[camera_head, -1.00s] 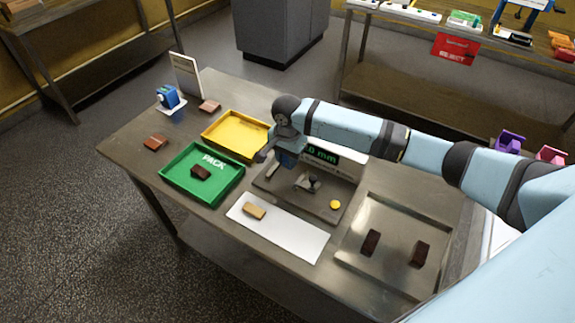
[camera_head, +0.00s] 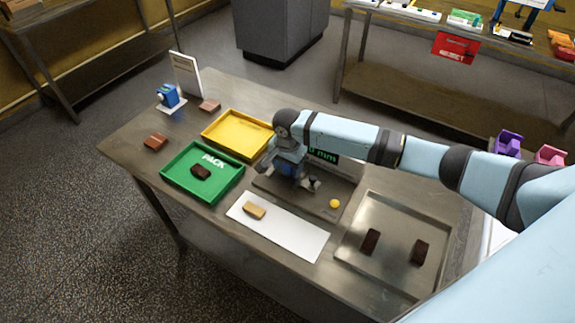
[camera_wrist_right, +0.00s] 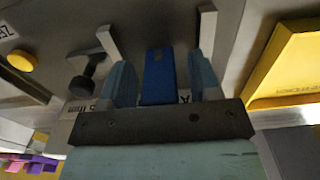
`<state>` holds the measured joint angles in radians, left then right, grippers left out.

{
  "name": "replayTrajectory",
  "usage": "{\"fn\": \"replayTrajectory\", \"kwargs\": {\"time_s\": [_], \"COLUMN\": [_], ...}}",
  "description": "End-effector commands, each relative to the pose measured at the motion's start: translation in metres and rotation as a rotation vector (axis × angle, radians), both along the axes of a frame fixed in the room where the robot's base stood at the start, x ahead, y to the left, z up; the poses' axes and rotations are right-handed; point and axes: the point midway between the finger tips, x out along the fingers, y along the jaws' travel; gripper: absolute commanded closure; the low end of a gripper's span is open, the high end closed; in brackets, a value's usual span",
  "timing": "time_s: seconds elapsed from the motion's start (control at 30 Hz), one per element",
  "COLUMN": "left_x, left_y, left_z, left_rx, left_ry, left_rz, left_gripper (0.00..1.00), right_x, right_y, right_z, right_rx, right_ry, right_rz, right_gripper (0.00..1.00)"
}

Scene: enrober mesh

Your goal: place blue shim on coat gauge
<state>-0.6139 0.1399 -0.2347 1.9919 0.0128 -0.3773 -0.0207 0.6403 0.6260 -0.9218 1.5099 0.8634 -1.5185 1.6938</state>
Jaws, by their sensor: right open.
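The coat gauge (camera_head: 318,204) is a dark metal plate with a yellow button, a small black-knobbed lever and a green-digit display, partly covered by my arm. My right gripper (camera_head: 290,180) is low over its left part. In the right wrist view the blue shim (camera_wrist_right: 158,78) lies between the two spread fingers of my right gripper (camera_wrist_right: 158,40), with a gap visible on each side. Whether the shim rests on the gauge cannot be told. In the head view the shim is not clearly separable from the gripper. My left gripper is not in view.
Left of the gauge are a yellow tray (camera_head: 207,137) and a green PACK tray (camera_head: 167,174) holding a dark bar. In front is a white mat (camera_head: 295,236) with a tan bar. A metal tray (camera_head: 396,270) with two dark bars is at right. A blue object (camera_head: 168,95) stands far left.

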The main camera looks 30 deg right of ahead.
Motion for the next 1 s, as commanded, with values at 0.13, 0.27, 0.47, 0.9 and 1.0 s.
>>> {"fn": "replayTrajectory", "kwargs": {"time_s": [0.13, 0.27, 0.47, 0.9, 1.0], "left_x": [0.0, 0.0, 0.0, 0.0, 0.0], "left_y": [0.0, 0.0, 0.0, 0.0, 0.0], "left_z": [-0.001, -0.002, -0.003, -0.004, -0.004], "left_rx": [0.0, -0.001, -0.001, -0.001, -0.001], "left_ry": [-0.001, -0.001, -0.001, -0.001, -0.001], "left_rz": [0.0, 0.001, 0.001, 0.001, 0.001], "left_gripper": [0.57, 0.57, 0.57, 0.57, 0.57], "right_x": [0.0, 0.001, 0.001, 0.0, 0.0], "right_y": [0.0, 0.0, 0.001, 0.0, 0.0], "right_z": [0.009, 0.031, 0.075, 0.123, 0.123], "right_rx": [0.001, 0.001, 0.002, 0.001, 0.001], "right_ry": [-0.002, -0.003, -0.003, 0.001, 0.001], "right_rz": [0.0, 0.001, 0.001, 0.0, 0.0], "right_gripper": [0.43, 0.43, 0.43, 0.43, 0.43]}}
